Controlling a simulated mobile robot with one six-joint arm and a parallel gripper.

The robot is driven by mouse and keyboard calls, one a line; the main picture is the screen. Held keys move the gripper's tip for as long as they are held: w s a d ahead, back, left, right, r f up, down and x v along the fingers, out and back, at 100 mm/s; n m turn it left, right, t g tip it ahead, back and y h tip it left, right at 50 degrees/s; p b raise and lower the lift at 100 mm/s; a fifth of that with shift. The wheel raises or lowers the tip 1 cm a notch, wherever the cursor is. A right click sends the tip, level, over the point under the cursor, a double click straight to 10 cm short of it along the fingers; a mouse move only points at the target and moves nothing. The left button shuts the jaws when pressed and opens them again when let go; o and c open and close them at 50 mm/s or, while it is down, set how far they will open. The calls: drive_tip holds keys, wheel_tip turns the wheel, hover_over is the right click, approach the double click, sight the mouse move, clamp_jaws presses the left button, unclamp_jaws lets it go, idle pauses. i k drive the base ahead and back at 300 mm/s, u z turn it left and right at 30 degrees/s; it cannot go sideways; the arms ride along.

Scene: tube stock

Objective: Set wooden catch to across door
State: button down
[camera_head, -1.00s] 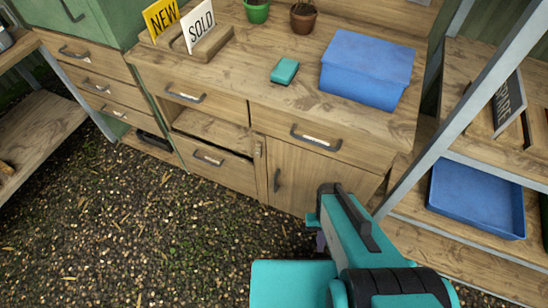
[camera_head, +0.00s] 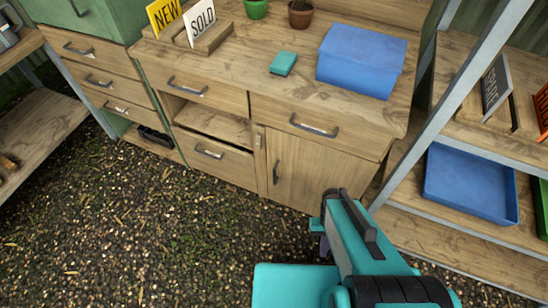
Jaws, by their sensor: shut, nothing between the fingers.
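The wooden catch (camera_head: 258,142) is a small pale upright piece on the post at the left edge of the cupboard door, near the door's top corner. It looks vertical, beside the door rather than across it. The wooden door (camera_head: 318,176) looks closed and has a dark upright handle (camera_head: 275,173) near its left edge. My teal arm reaches up from the bottom of the view. My gripper (camera_head: 321,244) shows only as a small dark purplish part below the arm's elbow, in front of the cabinet and apart from the catch. It is shut and empty; most of it is hidden.
The bench top carries a blue box (camera_head: 362,60), a teal block (camera_head: 283,63), pots and signs. A drawer (camera_head: 312,125) is above the door. A metal rack post (camera_head: 440,115) and a blue tray (camera_head: 470,183) stand at right. Gravel floor (camera_head: 150,235) is open at left.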

sight(258, 137)
drive_tip(key=z, duration=0.05)
drive_tip(key=k, duration=1.75)
drive_tip(key=u, duration=1.25)
drive_tip(key=i, duration=1.7)
